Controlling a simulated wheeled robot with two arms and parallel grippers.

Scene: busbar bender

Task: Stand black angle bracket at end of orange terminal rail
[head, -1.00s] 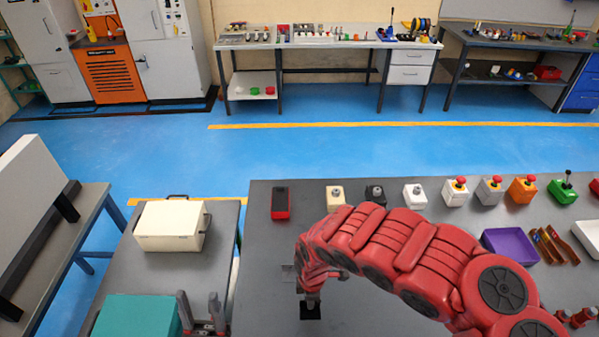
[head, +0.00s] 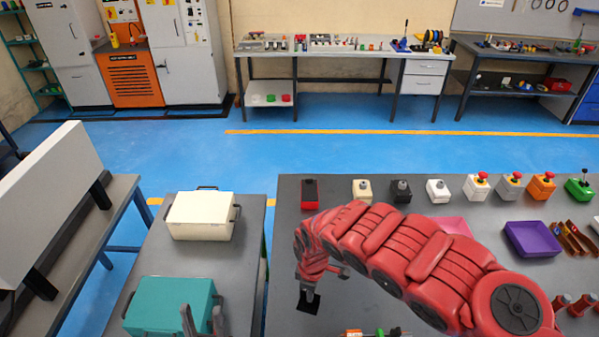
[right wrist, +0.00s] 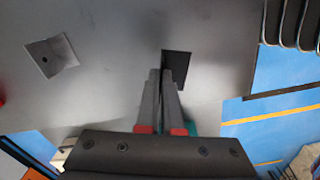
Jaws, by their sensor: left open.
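The black angle bracket (head: 307,302) shows as a dark square plate at the tips of my right gripper (head: 313,287) over the grey table. In the right wrist view the two fingers of my right gripper (right wrist: 162,76) are close together at the near edge of the black bracket (right wrist: 178,66), shut on it. Whether it touches the table is unclear. An orange and green piece (head: 356,334), perhaps the end of the terminal rail, is cut off by the bottom edge, right of the bracket. My left gripper (head: 202,316) is open and empty by the teal case.
A teal case (head: 170,302) and a cream case (head: 200,215) stand on the left table. A grey plate with a hole (right wrist: 52,56) lies on the work table. Button boxes line its back; a purple tray (head: 532,240) and pink tray (head: 453,226) are at right.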

